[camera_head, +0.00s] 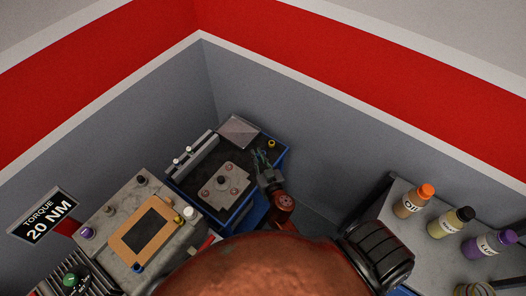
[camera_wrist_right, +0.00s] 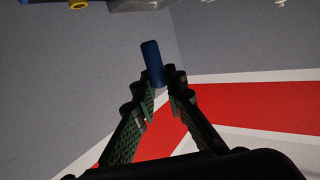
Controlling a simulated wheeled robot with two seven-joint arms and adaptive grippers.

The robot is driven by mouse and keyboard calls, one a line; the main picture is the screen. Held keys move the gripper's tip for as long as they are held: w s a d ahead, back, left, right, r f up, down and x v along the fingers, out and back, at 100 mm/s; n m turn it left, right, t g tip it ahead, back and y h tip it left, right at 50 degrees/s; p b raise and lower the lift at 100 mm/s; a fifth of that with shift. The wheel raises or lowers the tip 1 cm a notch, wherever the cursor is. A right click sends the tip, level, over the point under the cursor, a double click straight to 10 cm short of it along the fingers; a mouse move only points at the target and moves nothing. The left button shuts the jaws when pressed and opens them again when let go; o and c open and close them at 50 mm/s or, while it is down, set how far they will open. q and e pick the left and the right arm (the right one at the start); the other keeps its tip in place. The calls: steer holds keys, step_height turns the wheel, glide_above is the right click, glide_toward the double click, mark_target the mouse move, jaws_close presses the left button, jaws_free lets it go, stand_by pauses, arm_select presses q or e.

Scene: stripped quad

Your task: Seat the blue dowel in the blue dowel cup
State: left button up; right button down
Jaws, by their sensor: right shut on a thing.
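My right gripper (camera_head: 261,160) is over the right side of the black-topped work tray with blue sides. In the wrist view its fingers (camera_wrist_right: 159,85) are shut on the blue dowel (camera_wrist_right: 152,62), which sticks out past the fingertips, slightly tilted. The dowel is too small to make out clearly in the head view. A small round blue piece (camera_head: 137,267) sits by the lower corner of a tan frame at left; I cannot tell if it is the blue dowel cup. My left gripper is not in view.
The black-topped tray (camera_head: 183,187) holds a grey plate (camera_head: 222,187) with red-ringed holes and a yellow ring (camera_head: 271,143). The tan frame (camera_head: 118,244) lies on a grey block at left. Bottles (camera_head: 447,222) stand on a shelf at right. My large rounded reddish-brown part hides the bottom middle.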

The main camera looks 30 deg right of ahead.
steer(key=w+d+f+b, duration=0.2)
steer(key=w+d+f, duration=0.1)
steer(key=f, duration=0.1)
steer(key=w+d+f+b, duration=0.2)
steer(key=w+d+f, duration=0.1)
steer(key=w, duration=0.1)
steer(key=shift+d+f+b, duration=0.3)
steer(key=shift+f, duration=0.05)
steer(key=shift+w+d+f, duration=0.1)
steer(key=shift+d+f, duration=0.05)
arm_select(q)
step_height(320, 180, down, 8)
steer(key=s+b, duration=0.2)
steer(key=b, duration=0.1)
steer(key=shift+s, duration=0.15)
arm_select(e)
steer(key=shift+w+d+f, duration=0.1)
steer(key=shift+w+f, duration=0.05)
steer(key=shift+f, duration=0.75)
steer(key=shift+w+d+f, duration=0.1)
steer(key=shift+f, duration=0.75)
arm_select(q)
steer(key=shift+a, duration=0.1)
